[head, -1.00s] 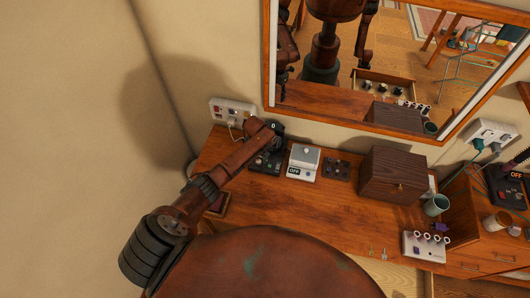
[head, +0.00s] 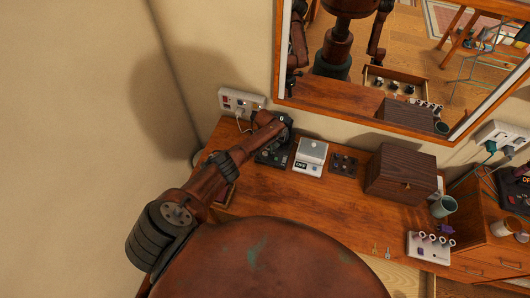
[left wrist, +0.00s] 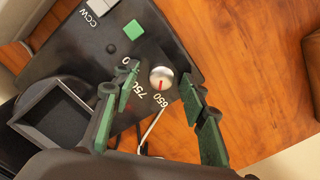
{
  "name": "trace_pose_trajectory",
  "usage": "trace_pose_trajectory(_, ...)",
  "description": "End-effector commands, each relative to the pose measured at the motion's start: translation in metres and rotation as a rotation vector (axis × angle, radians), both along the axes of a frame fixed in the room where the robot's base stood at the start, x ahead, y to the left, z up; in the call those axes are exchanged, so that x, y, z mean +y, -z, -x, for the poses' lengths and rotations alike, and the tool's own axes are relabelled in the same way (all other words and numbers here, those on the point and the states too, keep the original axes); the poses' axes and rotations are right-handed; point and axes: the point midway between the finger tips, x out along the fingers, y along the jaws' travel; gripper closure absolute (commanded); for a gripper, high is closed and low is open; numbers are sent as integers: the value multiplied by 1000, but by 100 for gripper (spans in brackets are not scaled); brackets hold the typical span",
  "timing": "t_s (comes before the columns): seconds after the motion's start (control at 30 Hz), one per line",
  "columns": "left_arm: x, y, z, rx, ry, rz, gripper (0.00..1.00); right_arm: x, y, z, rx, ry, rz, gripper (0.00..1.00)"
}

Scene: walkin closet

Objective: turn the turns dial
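The turns dial (left wrist: 162,78) is a small silver knob with a red mark, beside printed numbers such as 750 and 650. It sits on a black device (left wrist: 80,55) with a green button (left wrist: 133,30) and a white CCW button (left wrist: 100,6). In the head view the device (head: 272,156) is on the dresser, partly hidden by my left arm; its display reads 0. My left gripper (left wrist: 160,80) is open, its green-padded fingers apart on either side of the dial. Contact with it is unclear. My right gripper is not directly in view.
A scale (head: 310,155) reading OFF, a dark small panel (head: 344,165) and a wooden box (head: 402,174) stand right of the device. A wall outlet (head: 240,101) is behind it. A mirror (head: 355,108) hangs above. Bare dresser top (head: 310,199) lies in front.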

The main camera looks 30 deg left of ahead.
Motion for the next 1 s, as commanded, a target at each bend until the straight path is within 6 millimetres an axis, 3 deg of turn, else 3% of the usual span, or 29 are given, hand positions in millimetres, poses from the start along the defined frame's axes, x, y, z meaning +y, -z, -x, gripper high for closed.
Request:
trace_pose_trajectory(0.1,1,0,1,0,-2,0,60,0,0,-1,-1,0,0,60)
trace_pose_trajectory(0.7,1,0,1,0,-2,0,100,2,1,7,9,2,-2,60)
trace_pose_trajectory(1.0,1,0,1,0,34,0,100,2,0,7,9,2,-2,60)
